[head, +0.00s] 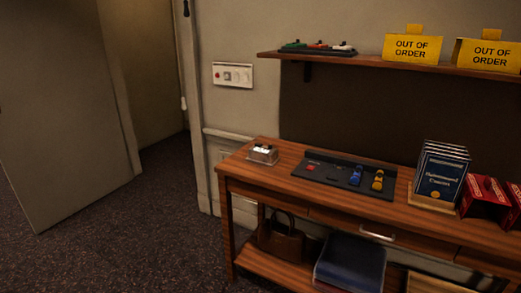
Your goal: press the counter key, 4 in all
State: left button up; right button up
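A small pale box-like device with a dark piece on top (263,154) sits at the left end of the wooden desk; it looks like a counter, but its key and any reading are too small to make out. Right of it lies a dark control panel (335,178) with a red button (311,167), a blue lever or knob (356,176) and a yellow one (377,181). Neither of my grippers shows in the head view.
The wooden desk (270,175) has a drawer and a lower shelf with a brown bag (281,236). Blue booklets (440,176) and red boxes (484,196) stand on its right. A wall shelf (385,62) holds yellow signs (412,48). The carpet at left is clear.

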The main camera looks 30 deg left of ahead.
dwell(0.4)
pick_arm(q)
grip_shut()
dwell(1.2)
